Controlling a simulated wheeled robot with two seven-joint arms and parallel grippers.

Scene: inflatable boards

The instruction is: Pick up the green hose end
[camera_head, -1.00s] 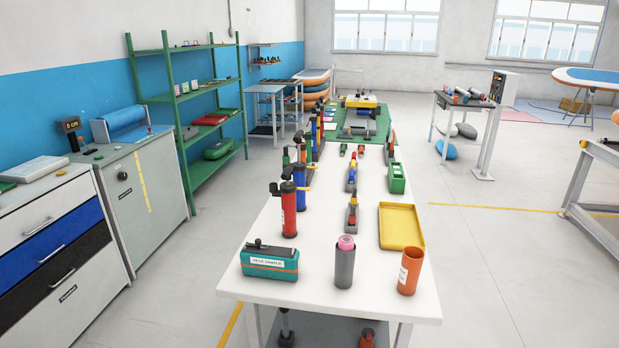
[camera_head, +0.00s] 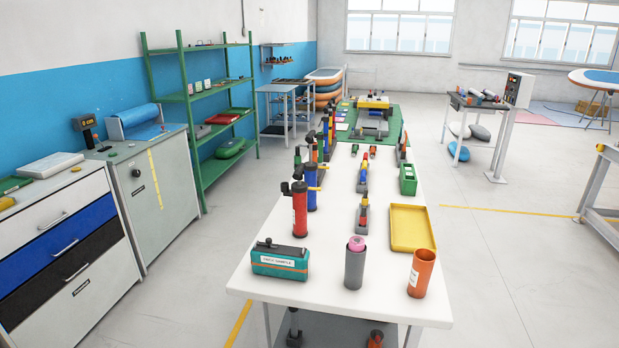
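The long white table (camera_head: 330,270) runs away from me in the middle of the view. A row of hand pumps stands along its left side, with a red pump (camera_head: 299,212) nearest and a blue pump (camera_head: 312,188) behind it. Small green and red pieces (camera_head: 355,150) lie farther back between the rows, too small to make out. I cannot tell which thing is the green hose end. Neither of my grippers is in view.
On the near table end are a teal box (camera_head: 280,263), a grey cup (camera_head: 354,268) with a pink roll, an orange cup (camera_head: 421,273) and a yellow tray (camera_head: 411,230). A green shelf (camera_head: 190,100) and grey cabinet (camera_head: 155,200) stand left.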

